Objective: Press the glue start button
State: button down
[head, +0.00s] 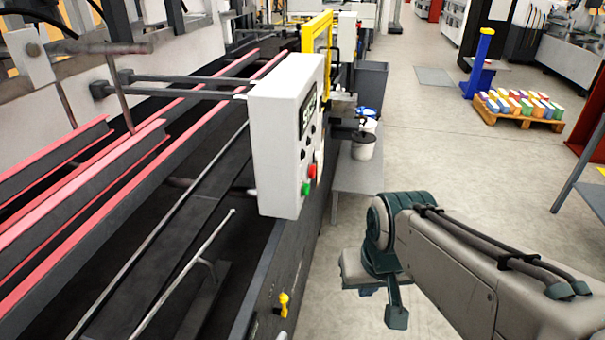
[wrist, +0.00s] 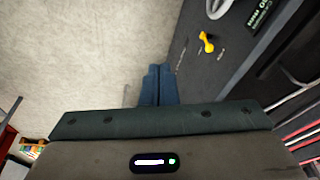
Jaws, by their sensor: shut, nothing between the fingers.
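A white control box (head: 285,135) hangs beside the machine in the head view. Its right-hand face carries a small dark display (head: 308,112), black knobs, a red button (head: 312,171) and a green button (head: 306,188) near the bottom. The labels are too small to read, so I cannot tell which is the glue start button. My gripper (head: 396,318) is to the right of and apart from the box, over the floor. In the wrist view my gripper (wrist: 159,70) shows its two blue-grey fingers together, with nothing between them. The box's buttons do not show there.
A yellow knob (head: 284,303) sits low on the machine's dark side panel; it also shows in the wrist view (wrist: 206,42). A white bucket (head: 362,146) stands on a grey table (head: 358,177) behind the box. Open floor lies to the right.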

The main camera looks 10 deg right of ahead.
jog(key=w+a+m+g+y+p, duration=0.1)
jog(key=w+a+m+y+p, duration=0.1)
jog(key=w+a+m+y, duration=0.3)
jog(key=m+t+y+p, duration=0.3)
jog(key=m+t+y, duration=0.3)
jog(key=m, duration=0.7)
send_near(306, 190)
jog(key=s+a+f+h, duration=0.1)
jog(key=s+a+f, duration=0.1)
jog(key=s, duration=0.2)
jog(key=w+d+f+m+t+h, duration=0.2)
jog(key=w+d+m+t+h, duration=0.1)
jog(key=w+d+m+t, duration=0.2)
jog(key=shift+d+m, duration=0.7)
jog(key=shift+d, duration=0.55)
jog(key=shift+w, duration=0.1)
jog(key=w+a+b, duration=0.1)
jog(key=w+a, duration=0.1)
jog(key=a, duration=0.6)
jog(key=shift+w+a, duration=0.25)
jog(key=shift+w, duration=0.15)
